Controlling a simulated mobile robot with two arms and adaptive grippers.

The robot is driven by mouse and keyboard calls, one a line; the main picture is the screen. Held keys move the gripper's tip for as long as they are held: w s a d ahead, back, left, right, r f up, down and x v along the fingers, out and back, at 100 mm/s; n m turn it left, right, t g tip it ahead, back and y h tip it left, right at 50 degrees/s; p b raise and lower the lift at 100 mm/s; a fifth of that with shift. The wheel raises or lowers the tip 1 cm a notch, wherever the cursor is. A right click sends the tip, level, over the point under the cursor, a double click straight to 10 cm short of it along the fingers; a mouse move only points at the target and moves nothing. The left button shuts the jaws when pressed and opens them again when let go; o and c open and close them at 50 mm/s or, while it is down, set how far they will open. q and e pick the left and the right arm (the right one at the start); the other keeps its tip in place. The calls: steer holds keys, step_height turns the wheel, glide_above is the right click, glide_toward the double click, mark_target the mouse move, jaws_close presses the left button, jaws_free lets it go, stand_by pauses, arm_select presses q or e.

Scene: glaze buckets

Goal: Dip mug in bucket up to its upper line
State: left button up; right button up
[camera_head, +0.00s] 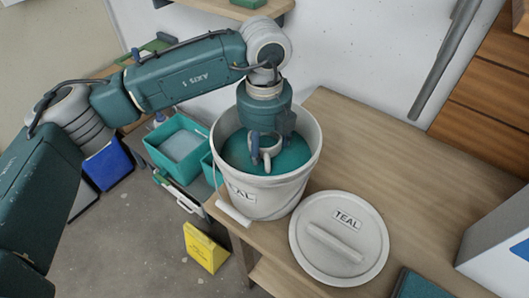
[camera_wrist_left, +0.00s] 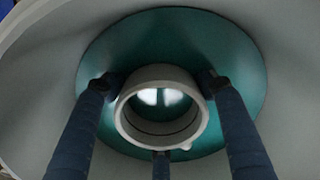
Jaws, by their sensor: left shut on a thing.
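A white bucket (camera_head: 270,193) labelled TEAL stands on the wooden bench, with teal glaze (camera_head: 292,157) inside. My left gripper (camera_head: 264,155) points down inside the bucket and is shut on a pale mug (camera_head: 267,142). In the left wrist view, the fingers of my left gripper (camera_wrist_left: 160,90) close around the mug (camera_wrist_left: 125,122), whose round rim faces the camera. The teal glaze (camera_wrist_left: 240,60) surrounds the mug in that view. The mug's lower part is hidden, so I cannot tell how deep it sits or see its line. My right gripper is not in view.
A round white lid (camera_head: 318,262) labelled TEAL lies on the bench (camera_head: 420,180) right of the bucket. A teal bin (camera_head: 165,150) and a yellow sign (camera_head: 205,248) are at the left. A grey-white box (camera_head: 500,262) stands at the right edge. The bench behind the lid is clear.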

arm_select(q)
steer(key=shift+b, duration=0.35)
stand_by(1.9)
steer(key=shift+r+p, duration=0.4)
steer(key=shift+r, duration=0.25)
step_height(320, 180, up, 7)
steer(key=p, duration=0.3)
steer(key=shift+r, duration=0.15)
stand_by(1.3)
step_height(320, 180, up, 10)
steer(key=p, duration=0.5)
stand_by(0.6)
